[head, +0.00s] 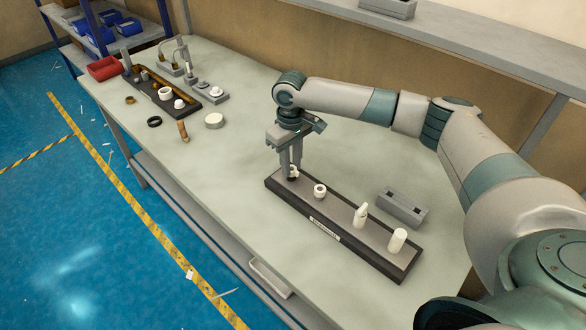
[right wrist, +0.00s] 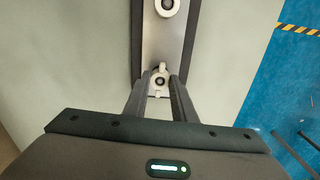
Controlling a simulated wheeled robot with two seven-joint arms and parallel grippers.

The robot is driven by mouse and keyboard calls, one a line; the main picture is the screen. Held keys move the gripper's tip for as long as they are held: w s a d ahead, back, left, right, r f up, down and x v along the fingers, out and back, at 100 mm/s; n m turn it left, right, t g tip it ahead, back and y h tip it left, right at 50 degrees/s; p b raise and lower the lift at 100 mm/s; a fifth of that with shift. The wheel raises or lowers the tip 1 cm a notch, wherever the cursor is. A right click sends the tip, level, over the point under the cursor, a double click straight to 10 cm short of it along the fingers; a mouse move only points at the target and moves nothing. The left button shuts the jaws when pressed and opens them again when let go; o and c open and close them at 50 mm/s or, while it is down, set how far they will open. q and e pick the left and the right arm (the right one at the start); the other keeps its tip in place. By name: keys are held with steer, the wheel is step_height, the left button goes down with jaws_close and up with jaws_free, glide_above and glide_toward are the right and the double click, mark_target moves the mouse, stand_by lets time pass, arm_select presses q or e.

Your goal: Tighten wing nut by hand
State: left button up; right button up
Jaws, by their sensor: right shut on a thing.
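A dark-edged board with a grey top (head: 340,209) lies on the front part of the table. A small white wing nut (head: 294,172) is at its left end, and it also shows in the right wrist view (right wrist: 160,79), around a dark round centre. My right gripper (head: 291,175) points down over that end. It is shut on the wing nut, with one finger on each side (right wrist: 158,86). The fingers partly hide the nut in the head view. My left gripper is not in view.
Along the board stand a white ring (head: 320,190), a white winged piece (head: 361,214) and a white cylinder (head: 397,240). A grey block with holes (head: 403,207) lies behind. A red bin (head: 104,68) and another fixture (head: 153,91) are far left.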

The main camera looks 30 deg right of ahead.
steer(key=shift+r+m+p, duration=0.1)
steer(key=shift+m+p, duration=1.7)
steer(key=shift+p, duration=1.25)
steer(key=shift+m, duration=0.3)
steer(key=shift+m+p, duration=0.5)
steer(key=shift+p, duration=0.35)
steer(key=shift+m+p, duration=1.7)
steer(key=shift+p, duration=0.8)
